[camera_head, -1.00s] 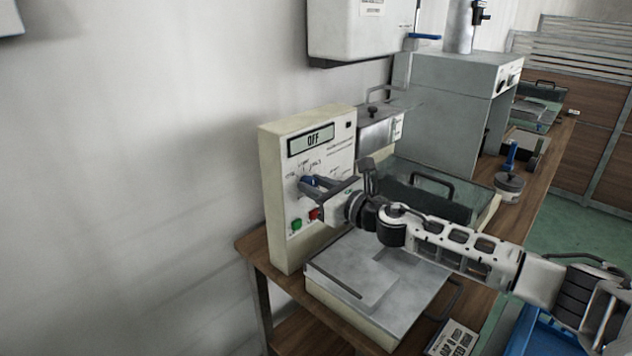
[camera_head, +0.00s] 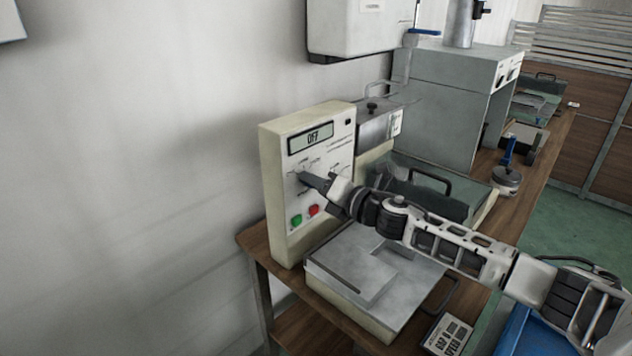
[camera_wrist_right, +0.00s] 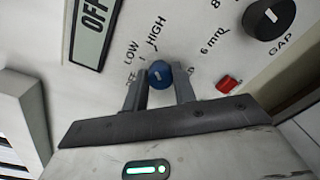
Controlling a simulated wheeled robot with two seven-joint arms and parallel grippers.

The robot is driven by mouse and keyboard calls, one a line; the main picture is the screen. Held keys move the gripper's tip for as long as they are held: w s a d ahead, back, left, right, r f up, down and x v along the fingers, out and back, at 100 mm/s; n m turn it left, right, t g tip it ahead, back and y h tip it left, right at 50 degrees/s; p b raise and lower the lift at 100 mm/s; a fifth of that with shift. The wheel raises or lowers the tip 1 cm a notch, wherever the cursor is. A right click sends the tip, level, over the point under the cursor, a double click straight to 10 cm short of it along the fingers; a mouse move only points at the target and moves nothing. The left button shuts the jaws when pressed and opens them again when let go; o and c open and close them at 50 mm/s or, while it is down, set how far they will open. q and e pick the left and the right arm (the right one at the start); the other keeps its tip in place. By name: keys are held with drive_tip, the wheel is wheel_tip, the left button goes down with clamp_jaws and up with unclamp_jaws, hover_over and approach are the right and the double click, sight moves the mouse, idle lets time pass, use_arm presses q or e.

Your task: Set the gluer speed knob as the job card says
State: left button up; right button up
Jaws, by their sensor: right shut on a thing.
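The gluer is a cream box (camera_head: 275,195) with a white front panel on the bench. Its display (camera_head: 311,138) reads OFF. In the right wrist view the blue speed knob (camera_wrist_right: 160,74) sits between my right gripper's fingers, with LOW and HIGH printed above it. My right gripper (camera_wrist_right: 160,92) is shut on this knob; in the head view the gripper (camera_head: 312,181) covers most of it. Which label the knob's pale mark points to is unclear. The job card (camera_head: 447,336) lies on the bench at the lower right, its print too small to read surely. My left gripper is out of view.
A black gap knob (camera_wrist_right: 269,17) and a red button (camera_wrist_right: 229,83) are near the gripper. A green button (camera_head: 296,220) is lower on the panel. A metal plate (camera_head: 345,274) lies before the gluer; a glass-lidded tray (camera_head: 440,200) stands to its right.

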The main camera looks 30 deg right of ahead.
drive_tip(key=shift+m, duration=1)
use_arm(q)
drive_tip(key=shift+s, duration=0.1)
use_arm(e)
drive_tip(key=o, duration=1)
use_arm(q)
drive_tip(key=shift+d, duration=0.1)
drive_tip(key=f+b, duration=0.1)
drive_tip(key=b, duration=0.2)
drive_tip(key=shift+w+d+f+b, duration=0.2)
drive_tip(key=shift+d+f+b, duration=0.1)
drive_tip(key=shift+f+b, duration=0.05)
use_arm(e)
drive_tip(key=v, duration=1.6)
